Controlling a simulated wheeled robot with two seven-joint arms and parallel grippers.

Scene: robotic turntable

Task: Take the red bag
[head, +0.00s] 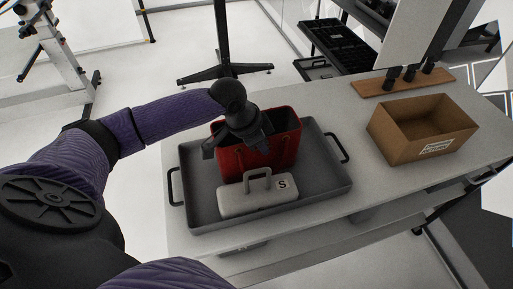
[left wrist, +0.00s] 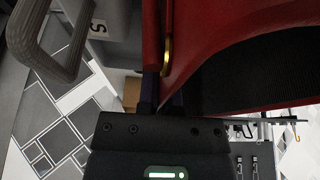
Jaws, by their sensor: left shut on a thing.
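The red bag (head: 285,135) stands upright and open-topped in a grey tray (head: 330,185) on the table. My left gripper (head: 250,140) reaches over it from the left and is shut on the bag's near upper edge. In the left wrist view, the red bag (left wrist: 225,40) fills the upper right, with its dark inside showing. There the fingers of my left gripper (left wrist: 160,92) meet at the red wall beside a gold-coloured ring. My right gripper does not show.
A pale grey case (head: 257,196) with a handle and an "S" label lies in the tray in front of the bag. An open cardboard box (head: 400,148) stands to the right. A wooden board (head: 403,82) with dark items lies behind it. The table between tray and box is clear.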

